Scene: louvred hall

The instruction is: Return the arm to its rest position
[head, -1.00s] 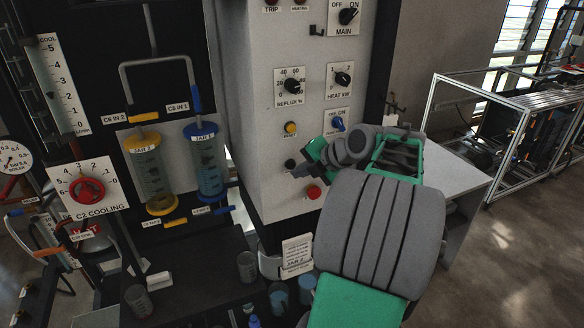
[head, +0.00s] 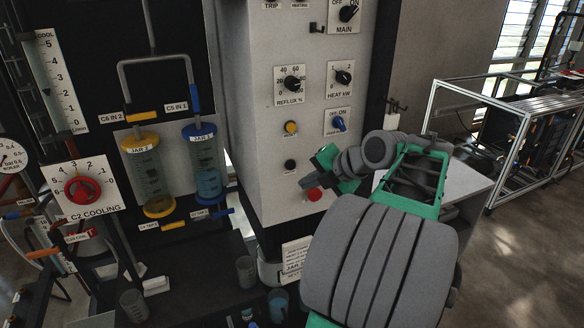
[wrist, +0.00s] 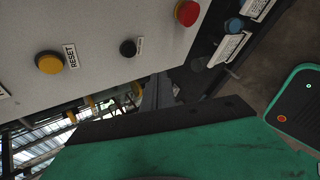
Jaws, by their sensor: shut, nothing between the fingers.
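My arm, green and grey, rises from the bottom right of the head view and folds over in front of the pale control panel (head: 262,110). My gripper (head: 309,184) is at the left end of the arm, in front of the panel's lower part near the red button (head: 314,194). It looks small and is partly hidden by my wrist. In the wrist view, narrow dark fingers (wrist: 158,92) show beyond the green housing, shut and with nothing seen between them. The panel's yellow reset button (wrist: 49,63) and black button (wrist: 128,48) are above them there.
Left of the panel are a yellow-ended jar (head: 149,175) and a blue-ended jar (head: 208,165), with the C2 cooling dial (head: 82,189). Loose beakers (head: 246,271) stand below. A pale table (head: 465,183) is behind my arm. Open floor lies at the right.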

